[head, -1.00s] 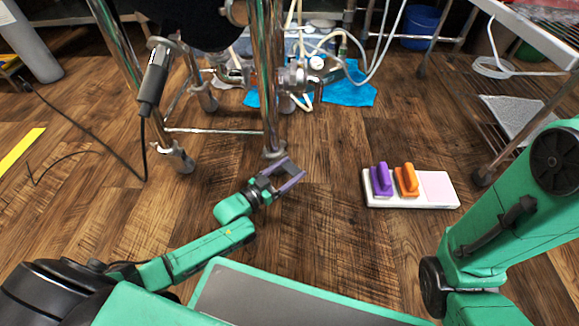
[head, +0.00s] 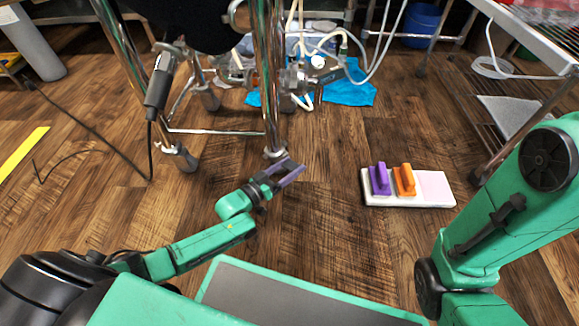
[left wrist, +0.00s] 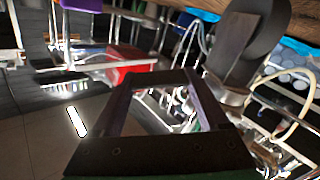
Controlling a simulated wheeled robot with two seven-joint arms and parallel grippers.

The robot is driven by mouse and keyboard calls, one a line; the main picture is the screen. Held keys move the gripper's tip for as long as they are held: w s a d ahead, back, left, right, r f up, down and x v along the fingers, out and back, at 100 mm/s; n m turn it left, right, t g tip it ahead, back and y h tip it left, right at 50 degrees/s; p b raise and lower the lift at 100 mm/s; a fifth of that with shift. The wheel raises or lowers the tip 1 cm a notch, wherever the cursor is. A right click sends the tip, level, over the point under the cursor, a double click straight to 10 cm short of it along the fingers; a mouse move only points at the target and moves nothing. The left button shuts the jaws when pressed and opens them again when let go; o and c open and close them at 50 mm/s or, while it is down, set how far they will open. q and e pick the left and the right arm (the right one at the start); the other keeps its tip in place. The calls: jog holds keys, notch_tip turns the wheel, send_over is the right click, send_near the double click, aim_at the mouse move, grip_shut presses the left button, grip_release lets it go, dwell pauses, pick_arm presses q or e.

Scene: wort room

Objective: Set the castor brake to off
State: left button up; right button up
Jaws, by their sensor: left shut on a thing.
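The castor (head: 275,153) is at the foot of the shiny metal leg in the middle of the head view. I cannot tell the brake's setting. My right gripper is out of view.
A white board (head: 378,200) with a purple handle (head: 380,179) and an orange handle (head: 404,180) lies on the floor to the right. A grey hand unit (head: 158,85) hangs by another leg, its cable on the floor. A wire-shelf rack (head: 500,125) stands at right.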

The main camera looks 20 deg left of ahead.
pick_arm(q)
jog(key=shift+f, duration=0.1)
jog(key=o, duration=1.2)
jog(key=shift+o, duration=0.2)
jog(key=shift+a, duration=0.1)
jog(key=p+v, duration=0.6)
jog(key=v, duration=0.8)
jog(key=shift+s, duration=0.3)
jog(key=shift+a, duration=0.1)
